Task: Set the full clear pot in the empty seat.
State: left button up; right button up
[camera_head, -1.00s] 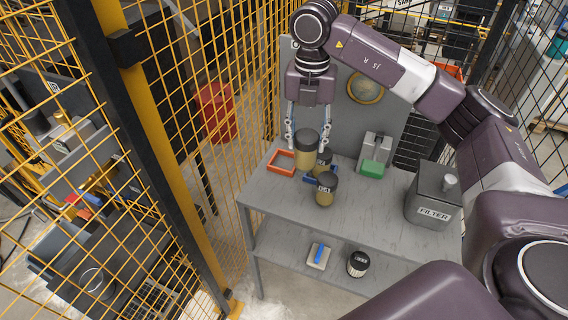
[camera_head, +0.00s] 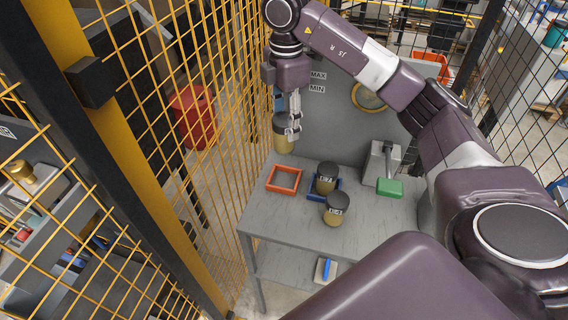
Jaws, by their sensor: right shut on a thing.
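My right gripper (camera_head: 291,117) is shut on a tan-filled pot with a dark lid (camera_head: 284,139). The pot is upright and held above the back left of the grey table, beyond the orange square seat. The orange seat (camera_head: 271,187) lies empty on the table's left. To its right, a blue seat (camera_head: 315,197) holds a second tan-filled, dark-lidded pot (camera_head: 326,184). A third such pot (camera_head: 333,216), with a label, stands on bare tabletop in front of the blue seat. Fingers partly cover the held pot. My left gripper is out of view.
A grey stand with a green block (camera_head: 389,187) is at the table's right. A grey panel with MAX and MIN labels (camera_head: 335,110) stands behind. Yellow mesh fencing (camera_head: 195,150) runs close along the left. The table's front left (camera_head: 275,222) is clear.

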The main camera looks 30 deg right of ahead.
aim_at(285, 135)
jog(key=f, duration=0.4)
jog(key=shift+w+f, duration=0.25)
jog(key=shift+f, duration=0.1)
jog(key=f, duration=0.3)
jog(key=f+p, duration=0.1)
jog(key=f, duration=0.2)
jog(key=f+p, duration=0.1)
jog(key=f, duration=0.2)
jog(key=shift+w+f, duration=0.3)
jog(key=shift+f, duration=0.3)
jog(key=o, duration=1.5)
jog(key=shift+c, duration=0.2)
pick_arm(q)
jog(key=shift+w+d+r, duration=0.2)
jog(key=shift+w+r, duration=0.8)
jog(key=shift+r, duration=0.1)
pick_arm(e)
jog(key=shift+r, duration=0.1)
